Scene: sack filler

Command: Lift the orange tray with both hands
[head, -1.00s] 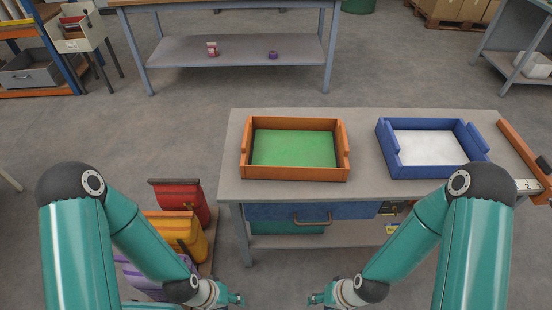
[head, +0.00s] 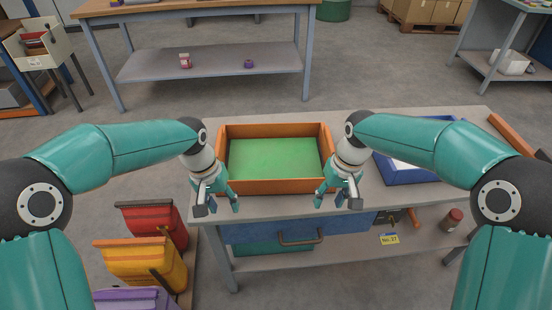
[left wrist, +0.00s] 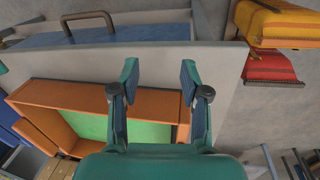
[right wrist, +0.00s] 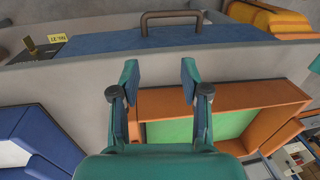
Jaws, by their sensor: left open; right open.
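The orange tray (head: 275,187) with a green floor sits on the grey workbench, near its left part. It also shows in the left wrist view (left wrist: 100,98) and the right wrist view (right wrist: 240,96). My left gripper (head: 218,208) is open and empty at the tray's front left corner. My right gripper (head: 335,204) is open and empty at the tray's front right corner. In the wrist views, the left fingertips (left wrist: 158,78) and right fingertips (right wrist: 158,78) are spread, with nothing between them. I cannot tell whether either gripper touches the tray.
A blue tray (head: 400,176) with a white floor stands to the right, partly behind my right arm. The workbench (head: 270,209) has a blue drawer (head: 265,233) in front. Another table (head: 210,62) stands behind.

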